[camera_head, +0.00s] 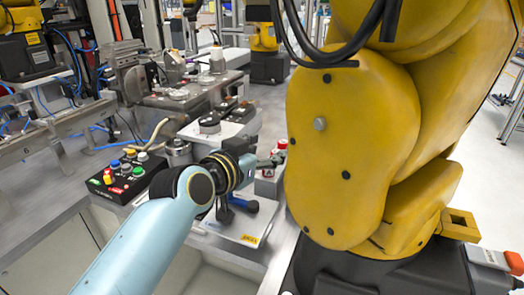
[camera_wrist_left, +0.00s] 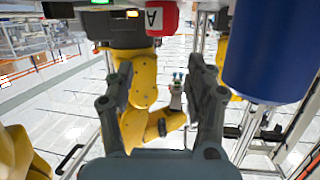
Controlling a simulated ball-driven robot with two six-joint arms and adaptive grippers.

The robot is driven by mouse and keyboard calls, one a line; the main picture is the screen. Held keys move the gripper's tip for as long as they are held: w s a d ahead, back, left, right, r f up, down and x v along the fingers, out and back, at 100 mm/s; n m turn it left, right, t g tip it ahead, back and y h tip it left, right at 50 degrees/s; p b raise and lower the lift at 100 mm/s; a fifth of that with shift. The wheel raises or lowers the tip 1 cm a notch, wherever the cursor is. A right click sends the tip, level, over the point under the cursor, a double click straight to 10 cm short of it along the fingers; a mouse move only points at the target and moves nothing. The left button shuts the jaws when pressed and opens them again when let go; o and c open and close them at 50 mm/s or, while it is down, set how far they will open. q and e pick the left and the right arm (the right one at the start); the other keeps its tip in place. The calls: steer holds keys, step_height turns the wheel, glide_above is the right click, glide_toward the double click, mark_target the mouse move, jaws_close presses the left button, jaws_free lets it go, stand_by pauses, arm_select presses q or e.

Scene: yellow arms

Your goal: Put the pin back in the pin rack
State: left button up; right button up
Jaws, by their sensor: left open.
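My left gripper (camera_head: 272,158) reaches in from the lower left over the near end of the bench, beside the yellow robot. In the left wrist view its two grey fingers (camera_wrist_left: 160,72) stand wide apart with nothing gripped. A red piece marked with a letter (camera_wrist_left: 162,16) and a large blue cylinder (camera_wrist_left: 268,48) show close at the top. I cannot tell which piece is the pin or the pin rack. My right gripper is not in view.
A large yellow robot arm (camera_head: 350,150) fills the right side. A black button box (camera_head: 125,176) stands left of my arm. A blue-handled tool (camera_head: 245,205) lies under my wrist. Fixtures crowd the back.

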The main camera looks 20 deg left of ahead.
arm_select(q)
steer(key=v, duration=1.1)
steer(key=shift+s+f, duration=0.15)
steer(key=shift+f, duration=0.1)
steer(key=shift+s+r, duration=0.35)
steer(key=shift+r, duration=0.05)
